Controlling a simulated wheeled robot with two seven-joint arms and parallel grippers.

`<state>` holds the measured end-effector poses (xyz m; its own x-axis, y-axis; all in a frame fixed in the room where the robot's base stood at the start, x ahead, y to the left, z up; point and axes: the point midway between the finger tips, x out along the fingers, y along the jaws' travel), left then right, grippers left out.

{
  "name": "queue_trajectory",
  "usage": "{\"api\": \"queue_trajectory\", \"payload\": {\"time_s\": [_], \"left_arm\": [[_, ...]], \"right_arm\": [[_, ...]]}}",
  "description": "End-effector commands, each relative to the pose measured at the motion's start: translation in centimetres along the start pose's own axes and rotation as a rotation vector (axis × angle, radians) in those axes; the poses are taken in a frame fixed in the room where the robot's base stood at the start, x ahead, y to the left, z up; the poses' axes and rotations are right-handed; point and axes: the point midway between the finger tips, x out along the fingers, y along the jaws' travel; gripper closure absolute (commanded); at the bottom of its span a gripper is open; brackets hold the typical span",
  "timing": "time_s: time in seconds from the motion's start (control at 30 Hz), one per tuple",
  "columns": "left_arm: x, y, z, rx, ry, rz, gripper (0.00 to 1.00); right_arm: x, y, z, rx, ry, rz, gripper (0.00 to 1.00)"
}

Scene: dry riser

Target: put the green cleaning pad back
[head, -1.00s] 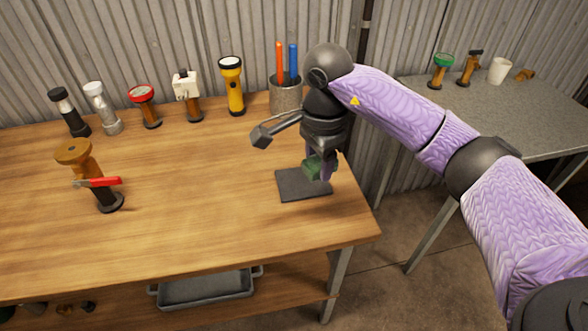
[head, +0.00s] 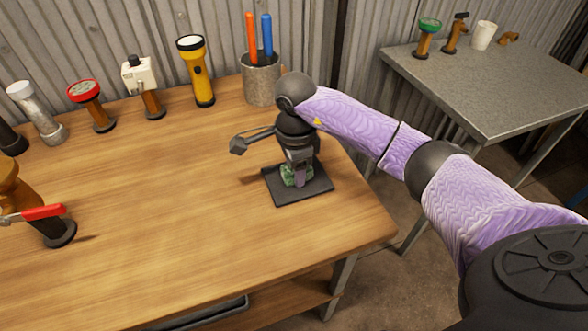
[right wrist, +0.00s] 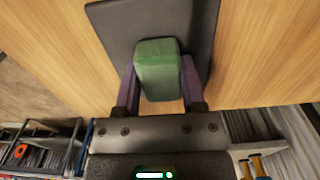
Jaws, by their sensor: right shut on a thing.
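The green cleaning pad (head: 292,175) is between the fingers of my right gripper (head: 297,173), over the dark grey mat (head: 318,184) near the right edge of the wooden bench. The right wrist view shows the green pad (right wrist: 158,68) held between the two purple fingers (right wrist: 160,90), with the dark mat (right wrist: 112,25) beneath it. The pad appears at or just above the mat; I cannot tell whether it touches. My right gripper is shut on the pad. My left gripper is not in view.
A metal cup (head: 262,80) with orange and blue handles stands behind the gripper. A yellow flashlight (head: 198,75), a white-boxed fitting (head: 142,82) and a red-topped fitting (head: 90,102) line the bench's back. A red-handled valve (head: 40,212) stands left. The bench middle is clear.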

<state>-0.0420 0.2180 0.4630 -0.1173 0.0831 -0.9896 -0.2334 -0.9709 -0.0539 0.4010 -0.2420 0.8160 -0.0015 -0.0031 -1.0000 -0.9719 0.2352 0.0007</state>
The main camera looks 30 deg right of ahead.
Motion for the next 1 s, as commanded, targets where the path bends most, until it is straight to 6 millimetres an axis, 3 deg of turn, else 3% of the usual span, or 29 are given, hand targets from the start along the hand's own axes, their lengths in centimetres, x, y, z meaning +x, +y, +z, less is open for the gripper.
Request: {"api": "queue_trajectory", "payload": {"time_s": [0.23, 0.27, 0.4, 0.73, 1.0], "left_arm": [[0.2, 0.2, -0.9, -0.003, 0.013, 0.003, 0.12], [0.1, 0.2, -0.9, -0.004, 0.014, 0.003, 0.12], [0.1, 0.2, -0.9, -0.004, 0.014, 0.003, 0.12], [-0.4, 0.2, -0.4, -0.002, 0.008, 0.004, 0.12], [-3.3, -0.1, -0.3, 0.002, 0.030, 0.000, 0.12]], "right_arm": [[0.2, 0.0, 0.0, 0.000, 0.001, -0.001, 1.00], [0.1, 0.0, 0.0, -0.001, 0.001, -0.001, 0.42], [0.1, 0.0, 0.0, -0.001, 0.000, -0.001, 0.13], [-0.8, 0.0, 0.0, 0.000, 0.000, -0.003, 0.13], [-8.3, -0.1, 0.0, 0.000, -0.001, -0.008, 0.13]]}}
